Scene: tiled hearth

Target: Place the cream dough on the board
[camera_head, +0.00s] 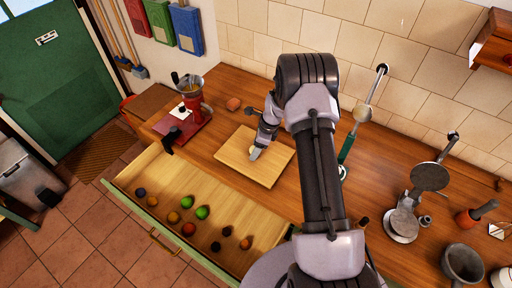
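The wooden board (268,177) lies flat on the counter near its front edge, left of my arm. My gripper (255,153) points down over the upper middle of the board. A small pale, cream-coloured patch (252,149) shows right at the fingertips. It looks like the cream dough, but it is too small and too covered by the fingers to be sure. I cannot tell whether the fingers are shut on it or apart, nor whether it touches the board.
An open drawer (150,188) below the counter holds several small coloured balls. A red machine with a metal bowl (190,97) stands left of the board. A small orange-brown piece (233,104) lies behind it. Metal tools and a grey pot (462,262) stand at the right.

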